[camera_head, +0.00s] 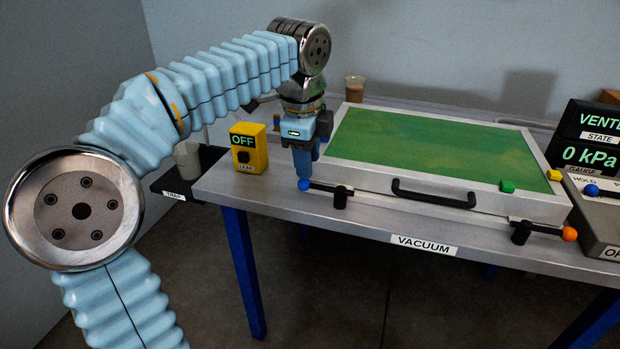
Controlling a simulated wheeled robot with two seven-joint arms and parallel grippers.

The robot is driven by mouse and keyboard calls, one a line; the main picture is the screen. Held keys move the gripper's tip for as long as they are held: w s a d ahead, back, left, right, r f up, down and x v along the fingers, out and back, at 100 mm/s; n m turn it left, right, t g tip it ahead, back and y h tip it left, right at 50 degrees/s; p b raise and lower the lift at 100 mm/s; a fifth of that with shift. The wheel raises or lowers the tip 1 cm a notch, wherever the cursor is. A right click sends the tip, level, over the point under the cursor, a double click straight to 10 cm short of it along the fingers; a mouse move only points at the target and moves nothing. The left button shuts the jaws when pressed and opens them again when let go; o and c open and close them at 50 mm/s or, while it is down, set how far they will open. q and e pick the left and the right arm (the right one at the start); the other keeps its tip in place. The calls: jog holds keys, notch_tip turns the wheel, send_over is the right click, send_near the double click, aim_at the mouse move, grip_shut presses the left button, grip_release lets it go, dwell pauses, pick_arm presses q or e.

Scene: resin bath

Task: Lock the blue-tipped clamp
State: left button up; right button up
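The blue-tipped clamp (326,189) is a dark lever with a blue ball tip (305,186), mounted at the front left of the vacuum box (365,178). Its lever lies roughly along the box's front, with the blue tip pointing left. My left gripper (303,170) points down right above the blue tip, its blue fingers close to or touching it. I cannot tell whether the fingers are apart or hold the tip. My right gripper is not in view.
An orange-tipped clamp (545,230) sits at the front right. The box has a green top (430,145) and a black handle (433,196). A yellow leak switch box (248,150) reading OFF stands left of my gripper. A cup (354,88) stands behind. A gauge display (590,137) stands right.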

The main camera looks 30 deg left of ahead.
aim_at(310, 183)
pick_arm(q)
jog(key=f, duration=0.3)
jog(key=w+f, duration=0.1)
jog(key=shift+a+f, duration=0.15)
jog(key=shift+f, duration=0.25)
jog(key=shift+c, duration=0.3)
grip_shut()
